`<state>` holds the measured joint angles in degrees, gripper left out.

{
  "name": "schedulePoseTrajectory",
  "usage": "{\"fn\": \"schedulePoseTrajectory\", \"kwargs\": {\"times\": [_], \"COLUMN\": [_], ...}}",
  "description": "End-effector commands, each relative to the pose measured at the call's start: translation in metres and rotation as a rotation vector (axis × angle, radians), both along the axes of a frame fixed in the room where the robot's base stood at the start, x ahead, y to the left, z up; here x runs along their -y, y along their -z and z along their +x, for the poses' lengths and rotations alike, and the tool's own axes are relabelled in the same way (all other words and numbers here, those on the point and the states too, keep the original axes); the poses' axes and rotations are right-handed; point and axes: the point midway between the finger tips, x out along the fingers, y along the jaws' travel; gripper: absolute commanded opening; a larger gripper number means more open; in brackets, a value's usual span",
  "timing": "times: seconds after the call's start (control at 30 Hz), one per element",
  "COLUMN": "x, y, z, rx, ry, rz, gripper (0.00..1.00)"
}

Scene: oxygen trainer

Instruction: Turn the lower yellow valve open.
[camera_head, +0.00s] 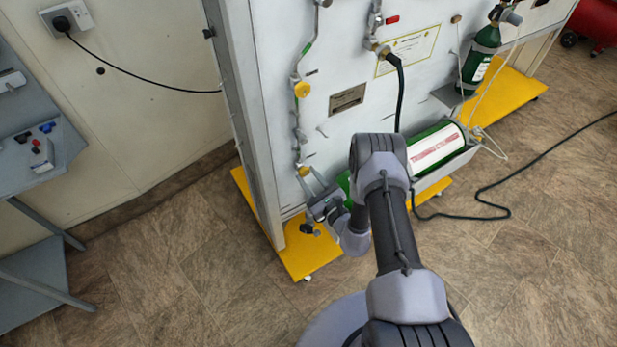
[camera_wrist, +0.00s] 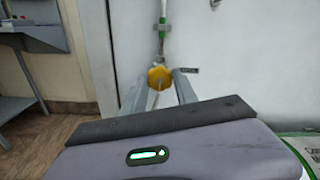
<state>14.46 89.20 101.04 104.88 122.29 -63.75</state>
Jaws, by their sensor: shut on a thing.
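The lower yellow valve (camera_wrist: 160,77) sits on a thin vertical pipe on the white panel, in the middle of the wrist view. In the head view the lower valve (camera_head: 304,171) is small and partly covered by my gripper. My gripper (camera_head: 308,180) reaches it from the lower right. In the wrist view my gripper (camera_wrist: 158,86) has one finger on each side of the valve, shut on it. The upper yellow valve (camera_head: 302,90) is on the same pipe higher up, clear of the gripper. The exact handle angle is too small to tell.
A green cylinder (camera_head: 436,146) lies on a rack right of my arm. Another green cylinder (camera_head: 480,58) stands at the upper right. The trainer's yellow base (camera_head: 300,262) sticks out below. A black cable (camera_head: 487,200) lies on the floor. A grey bench (camera_head: 38,150) is at left.

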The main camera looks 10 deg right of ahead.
Motion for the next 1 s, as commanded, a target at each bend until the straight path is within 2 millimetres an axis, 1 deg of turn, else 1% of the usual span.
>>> {"fn": "schedulePoseTrajectory", "kwargs": {"times": [0.03, 0.1, 0.13, 0.43, 0.53, 0.57, 0.67, 0.9, 1.0], "x": [0.000, 0.000, 0.000, 0.000, 0.004, 0.005, 0.014, 0.038, 0.046], "y": [0.000, 0.000, 0.000, 0.000, -0.001, -0.001, -0.003, -0.004, -0.003], "z": [0.000, 0.000, 0.000, -0.001, -0.010, -0.015, -0.040, -0.112, -0.137], "rx": [-0.001, -0.001, -0.001, -0.002, -0.004, -0.005, -0.007, -0.006, -0.004], "ry": [0.000, 0.000, 0.000, 0.000, 0.001, 0.001, 0.005, 0.008, 0.008], "rz": [-0.001, 0.000, 0.000, 0.002, 0.002, 0.003, 0.004, 0.005, 0.004], "gripper": [0.39, 0.53, 0.57, 0.57, 0.57, 0.57, 0.57, 0.57, 0.57]}}
